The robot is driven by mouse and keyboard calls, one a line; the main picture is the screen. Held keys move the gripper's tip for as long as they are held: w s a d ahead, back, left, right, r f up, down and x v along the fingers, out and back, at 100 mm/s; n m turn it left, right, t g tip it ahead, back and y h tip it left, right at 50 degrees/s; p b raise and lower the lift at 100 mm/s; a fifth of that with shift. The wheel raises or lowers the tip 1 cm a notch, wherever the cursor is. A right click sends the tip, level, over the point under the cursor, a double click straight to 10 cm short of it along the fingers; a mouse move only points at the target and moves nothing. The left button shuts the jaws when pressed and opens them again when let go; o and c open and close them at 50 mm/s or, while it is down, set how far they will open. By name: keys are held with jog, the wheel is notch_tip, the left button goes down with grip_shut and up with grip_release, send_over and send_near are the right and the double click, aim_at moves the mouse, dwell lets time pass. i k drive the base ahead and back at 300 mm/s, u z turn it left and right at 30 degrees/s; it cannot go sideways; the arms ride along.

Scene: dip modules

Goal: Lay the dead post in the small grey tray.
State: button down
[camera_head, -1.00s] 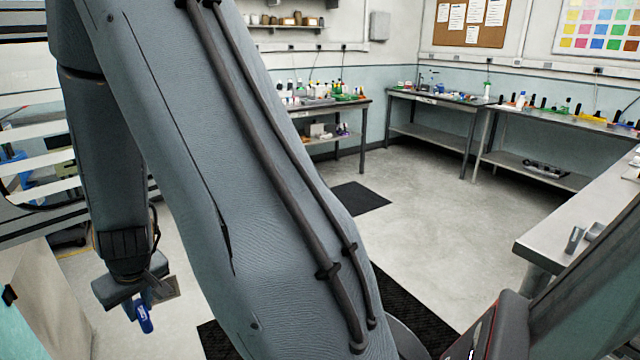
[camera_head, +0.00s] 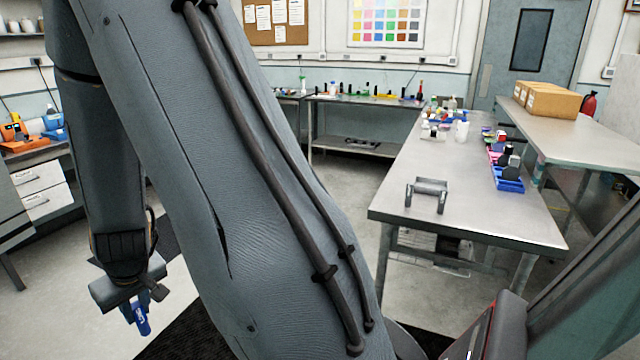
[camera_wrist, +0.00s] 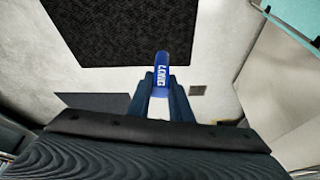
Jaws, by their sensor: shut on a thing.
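My gripper (camera_wrist: 161,90) is shut on a blue post (camera_wrist: 162,67) with white lettering on its side. In the head view my gripper (camera_head: 133,303) hangs at the lower left, and the blue post (camera_head: 141,319) points down from it over the floor. It is well away from any table. I cannot tell from its looks whether this post is the dead one. I cannot make out a small grey tray for certain in either view.
A steel table (camera_head: 470,215) stands at the right, with a grey cradle-like stand (camera_head: 427,190) near its front left corner. Cardboard boxes (camera_head: 548,100) sit on a farther bench. A dark mat (camera_wrist: 115,30) lies on the floor.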

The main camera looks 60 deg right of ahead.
aim_at(430, 189)
jog(key=z, duration=2.15)
jog(key=i, duration=0.4)
